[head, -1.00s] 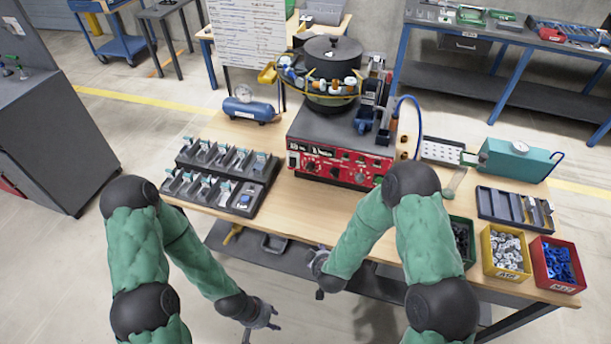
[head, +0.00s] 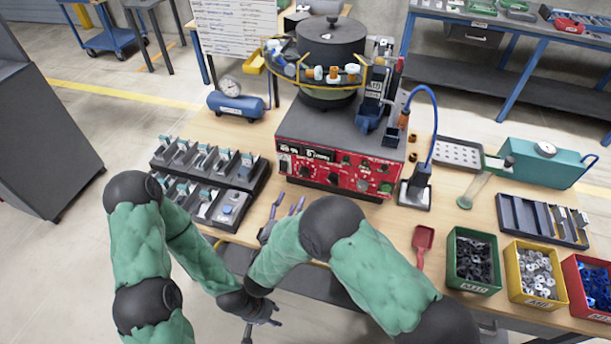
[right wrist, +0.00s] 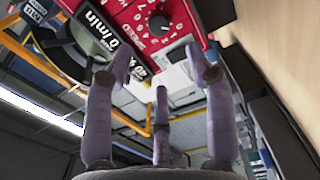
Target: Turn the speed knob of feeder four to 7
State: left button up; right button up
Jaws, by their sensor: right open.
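The feeder's red control panel (head: 345,172) faces me below the black bowl (head: 331,45), with several knobs on it. In the right wrist view, a black knob (right wrist: 158,22) with a pale pointer mark is ringed by white numbers beside the word SPEED; its exact setting is too small to read surely. My right gripper (head: 287,205) is open and empty, just in front of and below the panel. Its three fingers (right wrist: 160,75) point toward the panel, apart from the knob. My left gripper (head: 262,322) is low in front of the table, empty, with its fingers spread.
A black tray rack (head: 208,180) stands left of the feeder. The table strip before the panel is clear.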

aim_at(303, 175)
jog(key=b+x, duration=0.3)
jog(key=x, duration=0.7)
jog(key=shift+w+d, duration=0.15)
jog(key=shift+w, duration=0.2)
grip_shut()
